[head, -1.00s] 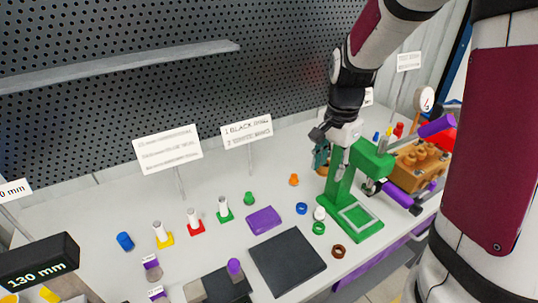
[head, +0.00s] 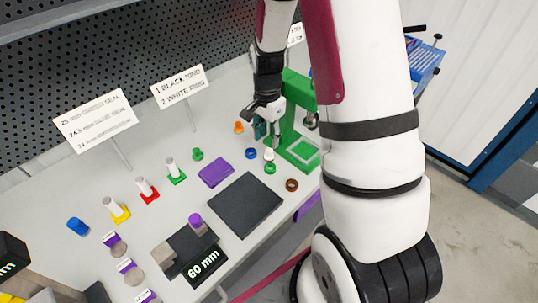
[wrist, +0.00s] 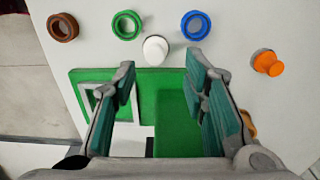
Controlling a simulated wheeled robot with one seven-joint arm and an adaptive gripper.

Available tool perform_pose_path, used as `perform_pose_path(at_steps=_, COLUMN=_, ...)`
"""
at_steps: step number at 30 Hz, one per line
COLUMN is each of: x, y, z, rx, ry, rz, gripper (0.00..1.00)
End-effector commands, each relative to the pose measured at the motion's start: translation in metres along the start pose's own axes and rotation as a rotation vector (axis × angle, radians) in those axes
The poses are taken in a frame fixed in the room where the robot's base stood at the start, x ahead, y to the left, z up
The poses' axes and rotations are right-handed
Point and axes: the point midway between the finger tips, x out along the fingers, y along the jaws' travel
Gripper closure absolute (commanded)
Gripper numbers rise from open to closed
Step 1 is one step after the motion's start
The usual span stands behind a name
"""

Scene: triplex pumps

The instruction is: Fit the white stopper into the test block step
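The white stopper (wrist: 156,50) stands on the table just beyond the green press base in the wrist view, between the green ring and the blue ring. In the head view the white stopper (head: 269,156) is small, beside the press. My gripper (wrist: 160,65) is open and empty over the press, its two teal-padded fingers on either side of the stopper's line but short of it. In the head view my gripper (head: 262,130) hangs left of the press post. The test block is not visible now; my arm covers the right part of the table.
The green press (head: 306,152) stands close to my gripper. A green ring (wrist: 126,25), blue ring (wrist: 195,25), brown ring (wrist: 62,27) and orange plug (wrist: 267,62) lie around the stopper. A dark mat (head: 245,205) lies in front; floor opens at right.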

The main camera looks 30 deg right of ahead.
Motion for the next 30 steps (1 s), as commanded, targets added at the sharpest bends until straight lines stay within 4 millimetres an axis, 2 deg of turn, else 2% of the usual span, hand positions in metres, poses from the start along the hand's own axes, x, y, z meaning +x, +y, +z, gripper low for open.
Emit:
perform_pose_path(at_steps=10, x=0.043, y=0.007, z=0.001, rx=0.0, ry=-0.002, rz=0.003, gripper=0.6)
perform_pose_path(at_steps=20, x=0.05, y=0.005, z=0.001, rx=0.0, ry=0.0, rz=0.0, gripper=0.6)
perform_pose_path(at_steps=21, x=0.05, y=0.005, z=0.001, rx=0.0, ry=0.0, rz=0.0, gripper=0.65)
perform_pose_path(at_steps=26, x=0.05, y=0.006, z=0.001, rx=0.0, ry=0.0, rz=0.001, gripper=1.0)
perform_pose_path(at_steps=30, x=0.049, y=0.006, z=0.001, rx=0.0, ry=0.0, rz=0.001, gripper=1.0)
